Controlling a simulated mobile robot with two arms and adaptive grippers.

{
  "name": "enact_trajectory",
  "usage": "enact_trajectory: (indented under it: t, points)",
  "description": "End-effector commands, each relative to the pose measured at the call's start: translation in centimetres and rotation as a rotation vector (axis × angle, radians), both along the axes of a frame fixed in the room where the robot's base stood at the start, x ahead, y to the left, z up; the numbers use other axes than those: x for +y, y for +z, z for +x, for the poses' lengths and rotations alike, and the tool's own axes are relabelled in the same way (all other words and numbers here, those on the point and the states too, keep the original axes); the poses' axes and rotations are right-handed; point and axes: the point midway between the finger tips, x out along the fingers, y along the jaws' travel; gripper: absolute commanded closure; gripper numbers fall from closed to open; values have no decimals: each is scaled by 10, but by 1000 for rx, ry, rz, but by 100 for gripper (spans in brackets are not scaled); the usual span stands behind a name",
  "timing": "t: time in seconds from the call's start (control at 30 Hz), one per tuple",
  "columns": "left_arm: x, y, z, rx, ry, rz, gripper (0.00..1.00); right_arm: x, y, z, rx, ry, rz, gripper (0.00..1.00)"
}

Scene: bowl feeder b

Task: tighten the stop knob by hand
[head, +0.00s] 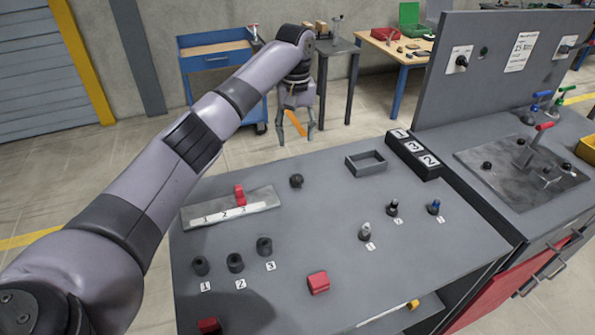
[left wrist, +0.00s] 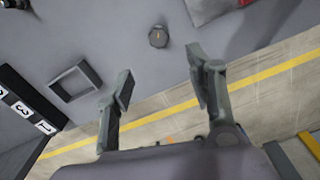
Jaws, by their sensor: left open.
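A dark round knob (head: 296,181) stands on the grey bench top near its back edge. My left gripper (head: 296,138) is open and points down, behind the knob and past the bench's back edge. In the left wrist view its fingers (left wrist: 160,76) are apart with nothing between them. My right gripper is not in view.
An open dark tray (head: 366,162) and a black number block (head: 413,155) sit right of the knob. Several black sockets (head: 235,263), small pegs (head: 364,232) and a red block (head: 318,283) stand nearer the front. A tall grey panel (head: 500,65) rises at right. The bench middle is clear.

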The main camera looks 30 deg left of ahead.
Motion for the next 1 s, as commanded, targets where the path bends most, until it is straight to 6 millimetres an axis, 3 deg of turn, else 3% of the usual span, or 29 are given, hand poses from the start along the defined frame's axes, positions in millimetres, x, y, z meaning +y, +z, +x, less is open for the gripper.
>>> enact_trajectory:
  t: [0.1, 0.2, 0.6, 0.8, 1.0]
  points:
    - [0, -26, -1, 5, 0, 0, 50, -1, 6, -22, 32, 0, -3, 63]
    - [0, -48, -1, 4, 1, 0, 50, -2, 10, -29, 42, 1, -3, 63]
    - [0, -126, 0, 1, 0, 0, 50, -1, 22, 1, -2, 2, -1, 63]
    - [0, -142, 1, -1, 1, -1, 50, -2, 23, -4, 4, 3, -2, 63]
    - [0, -144, 1, -1, 0, -1, 50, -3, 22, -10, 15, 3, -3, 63]
